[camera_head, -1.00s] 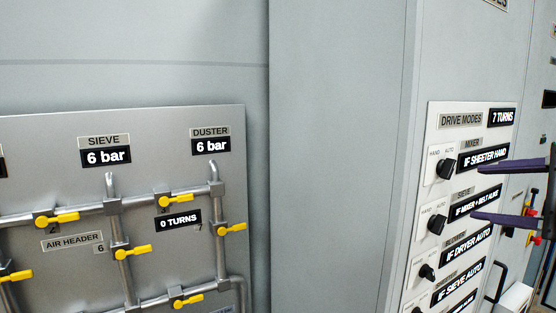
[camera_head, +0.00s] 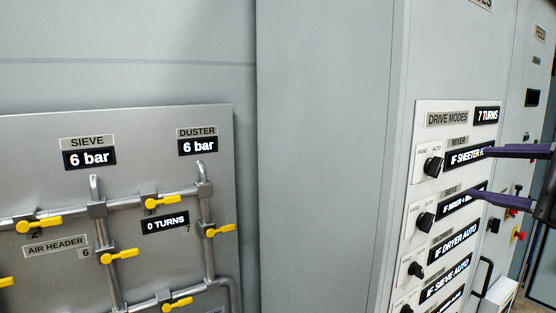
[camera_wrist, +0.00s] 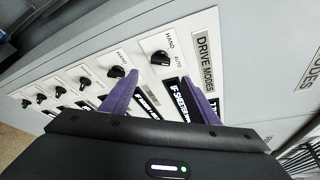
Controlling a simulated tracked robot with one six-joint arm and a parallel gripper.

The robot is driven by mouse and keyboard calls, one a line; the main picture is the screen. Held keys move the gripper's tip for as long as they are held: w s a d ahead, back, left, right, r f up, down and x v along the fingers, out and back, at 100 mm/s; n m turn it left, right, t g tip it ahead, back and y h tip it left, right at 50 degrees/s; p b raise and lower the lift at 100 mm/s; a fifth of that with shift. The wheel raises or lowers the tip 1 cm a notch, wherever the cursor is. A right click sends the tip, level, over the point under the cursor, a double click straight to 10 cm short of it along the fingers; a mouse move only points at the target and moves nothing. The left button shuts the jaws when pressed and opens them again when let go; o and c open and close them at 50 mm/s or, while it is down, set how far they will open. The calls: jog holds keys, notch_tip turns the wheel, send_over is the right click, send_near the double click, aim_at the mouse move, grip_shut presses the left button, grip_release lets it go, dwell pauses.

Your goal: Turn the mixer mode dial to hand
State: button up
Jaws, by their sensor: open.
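The mixer mode dial (camera_head: 433,166) is a black knob on a white plate, top of the column on the drive modes panel. HAND is printed at its upper left and AUTO at its upper right; its pointer seems to lean toward AUTO, but the mark is small. It also shows in the wrist view (camera_wrist: 160,58), beyond the gap between the fingers. My gripper (camera_head: 482,172) is open and empty, with purple fingers, to the right of the dial and apart from it. The fingers (camera_wrist: 163,82) partly cover the mixer and sieve displays. The mixer display reads "IF SHEETER", its end hidden.
The sieve dial (camera_head: 425,222) sits just below, with more dials under it. A grey pipe board with yellow valves (camera_head: 118,254) stands at left. A black handle (camera_head: 482,278) is at lower right.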

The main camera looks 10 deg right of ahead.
aim_at(440, 169)
jog(key=w, duration=0.3)
jog(key=w+f, duration=0.1)
jog(key=w, duration=0.3)
jog(key=w+f, duration=0.1)
jog(key=w, duration=0.3)
jog(key=shift+c, duration=0.6)
jog(key=shift+f, duration=0.1)
jog(key=c, duration=0.9)
